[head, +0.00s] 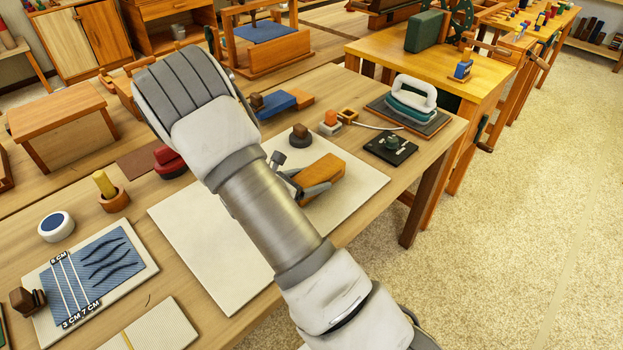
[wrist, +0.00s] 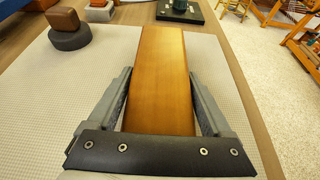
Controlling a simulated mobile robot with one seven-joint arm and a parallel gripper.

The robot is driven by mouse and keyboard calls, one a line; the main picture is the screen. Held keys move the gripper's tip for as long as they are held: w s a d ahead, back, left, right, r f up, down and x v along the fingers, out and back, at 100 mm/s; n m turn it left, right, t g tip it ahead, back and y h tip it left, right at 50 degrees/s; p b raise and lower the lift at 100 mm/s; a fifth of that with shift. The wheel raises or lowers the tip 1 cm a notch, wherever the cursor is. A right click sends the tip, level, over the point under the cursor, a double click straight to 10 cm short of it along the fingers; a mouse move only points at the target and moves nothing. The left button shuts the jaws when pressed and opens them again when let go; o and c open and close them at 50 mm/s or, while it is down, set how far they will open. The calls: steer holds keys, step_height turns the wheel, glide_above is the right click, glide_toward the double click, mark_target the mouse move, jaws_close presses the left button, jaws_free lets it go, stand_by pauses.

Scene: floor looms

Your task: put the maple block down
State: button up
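The maple block (head: 325,171) is a long orange-brown wooden block. It is over the right part of a pale mat (head: 357,192) on the wooden table; I cannot tell whether it touches the mat. My gripper (head: 301,188) has one finger along each side of the block. In the wrist view, the block (wrist: 162,80) runs lengthwise away from me between the fingers of my gripper (wrist: 161,90). My arm hides part of the mat in the head view.
A dark round-based item with a brown top (head: 300,136) stands at the mat's back edge. A black square plate (head: 391,147) lies behind the block, near the table's right edge. A blue-striped board (head: 145,252) lies left. The mat's left part is clear.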

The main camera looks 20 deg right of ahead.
steer(key=shift+o, duration=0.8)
steer(key=shift+r, duration=0.15)
